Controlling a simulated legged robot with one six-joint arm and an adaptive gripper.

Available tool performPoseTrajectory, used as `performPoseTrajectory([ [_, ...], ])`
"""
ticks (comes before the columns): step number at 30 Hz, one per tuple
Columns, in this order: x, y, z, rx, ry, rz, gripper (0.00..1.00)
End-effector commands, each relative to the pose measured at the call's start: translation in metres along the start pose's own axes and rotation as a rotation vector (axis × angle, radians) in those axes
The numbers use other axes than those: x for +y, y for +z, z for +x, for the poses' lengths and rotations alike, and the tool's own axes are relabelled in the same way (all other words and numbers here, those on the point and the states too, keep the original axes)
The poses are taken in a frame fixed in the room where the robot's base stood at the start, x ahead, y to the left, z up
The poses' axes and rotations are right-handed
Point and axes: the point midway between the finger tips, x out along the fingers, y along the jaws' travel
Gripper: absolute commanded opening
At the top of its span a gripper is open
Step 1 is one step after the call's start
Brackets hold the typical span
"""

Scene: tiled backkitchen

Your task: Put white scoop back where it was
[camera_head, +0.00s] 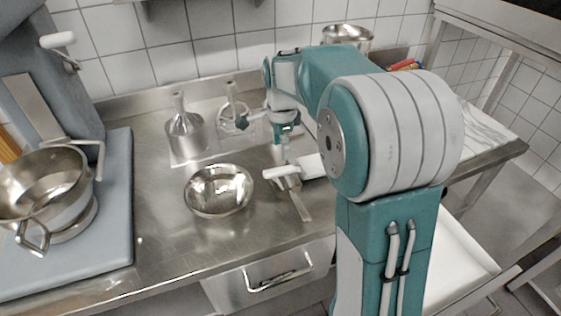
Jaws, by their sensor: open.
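A white piece (311,166), which looks like the white scoop, lies on the steel counter (160,230), partly hidden behind my arm. A white rounded handle (279,173) lies against its left side; I cannot tell whether the two are one object. My gripper (286,153) points down just above and behind these white pieces. It is open and appears to hold nothing. Its fingertips are small in view, and I cannot tell whether they touch anything.
A steel bowl (218,203) stands left of the gripper. A two-handled pot (60,208) is on a blue-grey appliance (115,225) at left. A flat metal strip (299,205) lies near the front edge. Tiled wall is behind.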

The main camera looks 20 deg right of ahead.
Motion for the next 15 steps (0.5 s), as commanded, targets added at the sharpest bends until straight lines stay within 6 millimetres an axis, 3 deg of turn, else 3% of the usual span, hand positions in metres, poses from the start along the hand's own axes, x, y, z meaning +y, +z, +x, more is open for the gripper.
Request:
performPoseTrajectory([
  [3,-0.001,0.0,-0.022,0.001,-0.004,0.0,0.67],
  [10,0.001,0.0,-0.042,0.001,-0.003,-0.007,0.67],
  [15,0.029,0.009,-0.062,0.013,-0.057,-0.165,0.67],
])
